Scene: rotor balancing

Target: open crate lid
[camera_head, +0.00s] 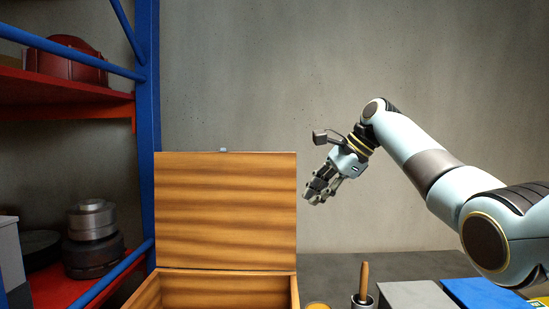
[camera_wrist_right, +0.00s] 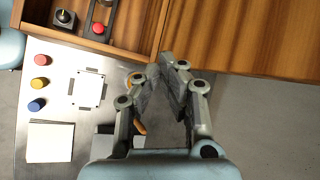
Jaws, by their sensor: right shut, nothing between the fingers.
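The wooden crate (camera_head: 290,290) stands at the bottom centre of the head view, cut off by the lower edge. Its lid (camera_head: 225,208) stands raised, nearly upright, at the crate's back, with a small metal tab (camera_head: 223,150) on its top edge. My right gripper (camera_head: 312,198) is shut and empty, in the air just right of the lid and apart from it in the head view. In the right wrist view the gripper (camera_wrist_right: 162,72) shows near the crate wall (camera_wrist_right: 80,38) and the lid (camera_wrist_right: 245,35). My left gripper is not in view.
A blue shelf rack (camera_head: 146,110) with red shelves stands at the left. A cup with a wooden-handled tool (camera_head: 363,285), a grey box (camera_head: 415,295) and a blue item (camera_head: 485,292) are at the lower right. The wrist view shows coloured buttons (camera_wrist_right: 40,83) beside the crate.

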